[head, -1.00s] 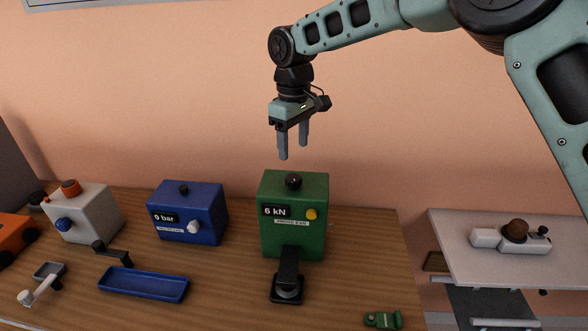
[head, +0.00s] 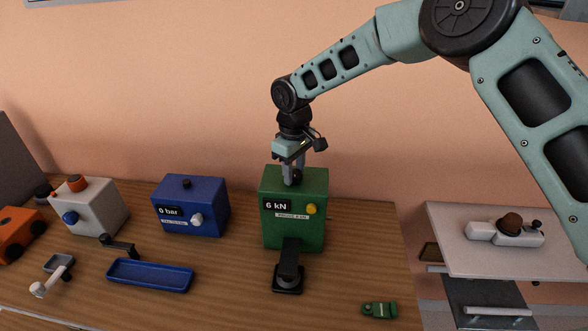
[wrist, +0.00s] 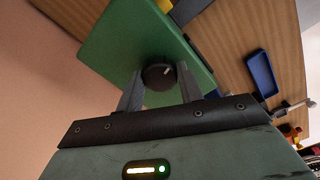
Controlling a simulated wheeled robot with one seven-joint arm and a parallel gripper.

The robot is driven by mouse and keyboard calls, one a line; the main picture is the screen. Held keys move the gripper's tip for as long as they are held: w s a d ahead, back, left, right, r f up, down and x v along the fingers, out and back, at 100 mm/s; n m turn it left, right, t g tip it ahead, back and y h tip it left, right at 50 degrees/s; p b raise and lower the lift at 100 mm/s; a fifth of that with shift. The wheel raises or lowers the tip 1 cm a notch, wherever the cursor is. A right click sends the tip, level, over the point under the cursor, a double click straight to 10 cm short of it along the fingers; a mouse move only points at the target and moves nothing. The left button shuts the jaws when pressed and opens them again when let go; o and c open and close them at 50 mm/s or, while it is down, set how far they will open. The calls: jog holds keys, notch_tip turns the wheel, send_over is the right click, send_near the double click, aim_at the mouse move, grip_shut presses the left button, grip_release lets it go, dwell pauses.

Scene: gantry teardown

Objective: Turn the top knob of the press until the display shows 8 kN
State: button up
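The green press (head: 280,222) stands on the wooden bench, and its display (head: 276,205) reads 6 kN. Its black top knob (head: 298,175) is partly hidden by my fingers in the head view. In the wrist view the round knob (wrist: 158,77) shows a pale pointer line and lies between the fingertips. My gripper (head: 292,174) points down over the press top, with one finger on each side of the knob. I cannot tell whether the fingers touch it. A yellow button (head: 311,209) and a small label, too blurred to read surely, are on the press front.
A blue box (head: 190,210) reading 0 bar and a pale box (head: 90,207) stand to the left. A blue tray (head: 150,276) lies in front of them. A small green part (head: 379,310) lies front right. A white side table (head: 470,255) stands at the right.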

aim_at(294, 172)
jog(key=c, duration=0.3)
jog(key=shift+m+b, duration=0.4)
jog(key=shift+b, duration=0.2)
jog(key=o, duration=1)
notch_tip(294, 172, up, 18)
jog(key=b, duration=0.4)
jog(key=shift+f+b, duration=0.25)
jog(key=shift+b, duration=0.1)
